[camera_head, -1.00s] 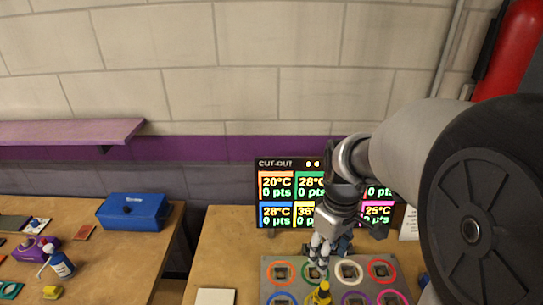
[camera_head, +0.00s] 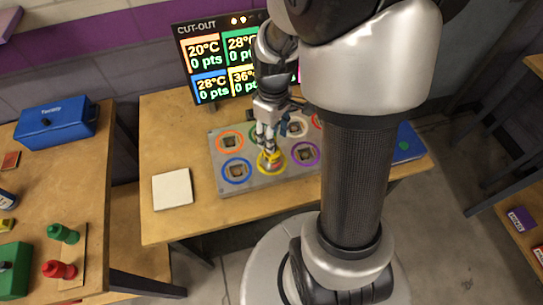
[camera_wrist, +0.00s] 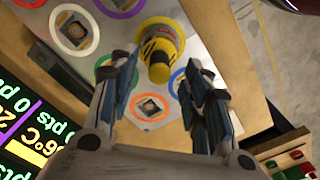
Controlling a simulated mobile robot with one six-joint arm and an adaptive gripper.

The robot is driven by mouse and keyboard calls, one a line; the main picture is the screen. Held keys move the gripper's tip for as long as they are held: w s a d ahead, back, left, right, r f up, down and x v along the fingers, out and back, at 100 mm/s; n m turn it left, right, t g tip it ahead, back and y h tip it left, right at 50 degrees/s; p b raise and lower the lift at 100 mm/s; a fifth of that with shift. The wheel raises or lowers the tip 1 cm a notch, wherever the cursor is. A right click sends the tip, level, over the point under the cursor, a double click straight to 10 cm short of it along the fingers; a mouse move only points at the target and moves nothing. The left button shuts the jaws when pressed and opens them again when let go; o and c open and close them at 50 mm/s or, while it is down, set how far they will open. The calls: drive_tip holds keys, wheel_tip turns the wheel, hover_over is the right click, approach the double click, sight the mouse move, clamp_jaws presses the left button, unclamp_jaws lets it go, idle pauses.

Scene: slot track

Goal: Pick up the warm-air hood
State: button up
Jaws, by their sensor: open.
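The warm-air hood looks to be the small yellow piece with black bands (camera_wrist: 160,54), standing on the yellow-ringed spot of the grey slot board. In the head view the yellow piece (camera_head: 269,162) is partly hidden by my fingers. My gripper (camera_head: 267,143) points down just above it. In the wrist view my gripper (camera_wrist: 158,76) is open, with one finger to each side of the piece's near end. I cannot tell whether the fingers touch it. The grey board (camera_head: 213,160) has coloured rings around square sockets.
A lit score screen (camera_head: 215,60) stands behind the board. A white square tile (camera_head: 172,188) lies to its left, a blue item (camera_head: 408,143) to its right.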

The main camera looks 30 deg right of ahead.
wheel_tip(320, 180, down, 5)
drive_tip(key=shift+w+f+b, duration=0.1)
drive_tip(key=shift+b, duration=1.1)
clamp_jaws()
drive_tip(key=shift+r, duration=0.2)
